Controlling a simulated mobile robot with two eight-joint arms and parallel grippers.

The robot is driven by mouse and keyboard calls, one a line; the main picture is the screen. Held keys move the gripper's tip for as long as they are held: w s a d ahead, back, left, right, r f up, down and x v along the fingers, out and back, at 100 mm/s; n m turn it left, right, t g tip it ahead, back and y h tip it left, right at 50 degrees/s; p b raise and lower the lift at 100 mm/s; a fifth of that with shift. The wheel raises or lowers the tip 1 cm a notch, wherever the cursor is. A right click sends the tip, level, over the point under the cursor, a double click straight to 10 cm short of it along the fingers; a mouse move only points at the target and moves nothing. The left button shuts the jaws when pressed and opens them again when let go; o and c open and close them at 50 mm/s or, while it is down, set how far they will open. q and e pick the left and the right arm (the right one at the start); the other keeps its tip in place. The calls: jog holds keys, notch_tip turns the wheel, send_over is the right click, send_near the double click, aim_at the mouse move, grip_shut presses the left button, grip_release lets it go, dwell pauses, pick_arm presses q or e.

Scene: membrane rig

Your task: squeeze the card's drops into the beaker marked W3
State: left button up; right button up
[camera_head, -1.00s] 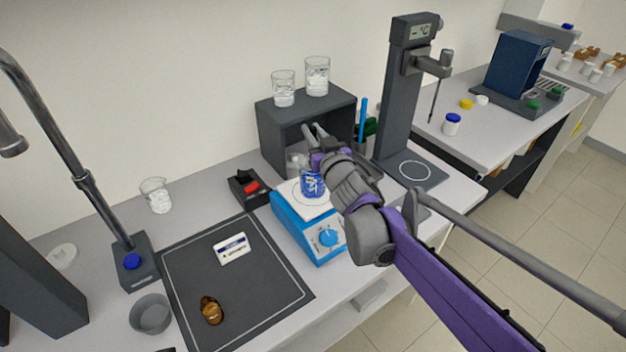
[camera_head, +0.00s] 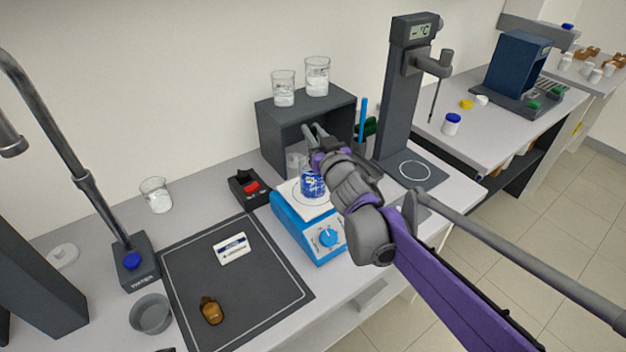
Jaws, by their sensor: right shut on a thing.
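A small white card (camera_head: 232,248) with a dark blue band lies on the dark mat; its print is too small to read. A brown bottle (camera_head: 211,311) is on the mat's near part. A glass beaker with blue on it (camera_head: 312,184) stands on the blue stirrer's white plate (camera_head: 291,190). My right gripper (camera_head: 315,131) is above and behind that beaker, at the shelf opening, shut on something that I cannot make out. My right wrist partly covers the beaker. No W3 mark is readable. My left gripper is not in view.
The dark shelf box (camera_head: 273,134) carries two beakers, (camera_head: 283,90) and (camera_head: 317,77). Another beaker (camera_head: 156,196) stands at the left. A grey bowl (camera_head: 150,314), a lamp-like stand (camera_head: 135,265) and a tall probe stand (camera_head: 397,100) are obstacles. Much of the mat (camera_head: 185,265) is clear.

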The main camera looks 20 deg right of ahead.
jog(key=shift+r+p, duration=0.4)
jog(key=shift+r, duration=3.65)
